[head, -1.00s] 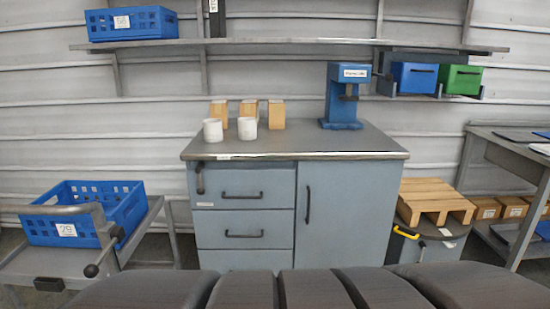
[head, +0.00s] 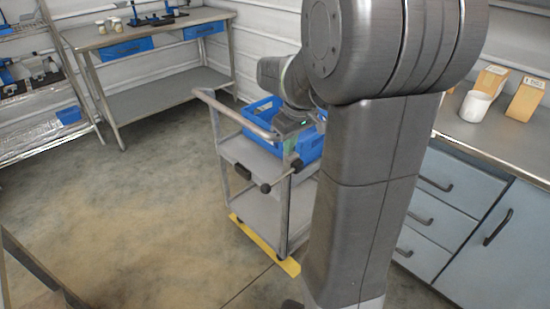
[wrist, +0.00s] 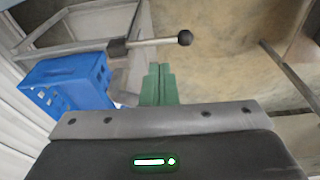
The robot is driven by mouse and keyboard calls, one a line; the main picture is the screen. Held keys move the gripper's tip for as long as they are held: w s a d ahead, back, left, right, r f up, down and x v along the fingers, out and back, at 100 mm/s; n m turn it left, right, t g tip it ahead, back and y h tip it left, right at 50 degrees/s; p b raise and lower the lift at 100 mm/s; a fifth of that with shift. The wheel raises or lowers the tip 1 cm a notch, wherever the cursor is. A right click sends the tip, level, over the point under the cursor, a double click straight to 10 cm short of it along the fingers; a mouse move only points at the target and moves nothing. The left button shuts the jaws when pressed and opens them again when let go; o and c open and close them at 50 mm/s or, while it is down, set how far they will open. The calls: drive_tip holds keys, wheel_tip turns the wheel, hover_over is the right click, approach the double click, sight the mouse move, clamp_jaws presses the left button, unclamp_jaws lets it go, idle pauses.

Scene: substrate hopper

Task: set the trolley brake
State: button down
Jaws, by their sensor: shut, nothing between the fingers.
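The grey trolley (head: 238,150) stands left of my arm in the head view, with its push handle at the upper left. A lever with a round black knob (head: 265,188) sticks out from its near end, roughly level. I take it to be the brake lever. The lever (wrist: 155,42) and its knob (wrist: 184,38) also show in the wrist view, just beyond the fingertips and apart from them. My gripper (head: 290,150) has green fingers, pressed together and empty, above the lever near the trolley's end. The fingers (wrist: 158,72) also show in the wrist view.
A blue crate (head: 262,143) sits on the trolley, partly hidden by my arm. Yellow tape (head: 262,245) marks the floor beneath. Drawers (head: 425,215) and a worktop with a white cup (head: 475,106) stand at the right. A workbench (head: 165,88) is behind. Open floor lies left.

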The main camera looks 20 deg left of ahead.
drive_tip(key=shift+a+r, duration=0.25)
drive_tip(key=shift+a, duration=0.45)
drive_tip(key=b, duration=0.2)
approach(277, 180)
drive_tip(key=f, duration=0.4)
drive_tip(key=a+f, duration=0.1)
drive_tip(key=f, duration=0.1)
drive_tip(key=shift+w+f, duration=0.25)
drive_tip(key=shift+f, duration=0.15)
drive_tip(key=shift+f, duration=0.1)
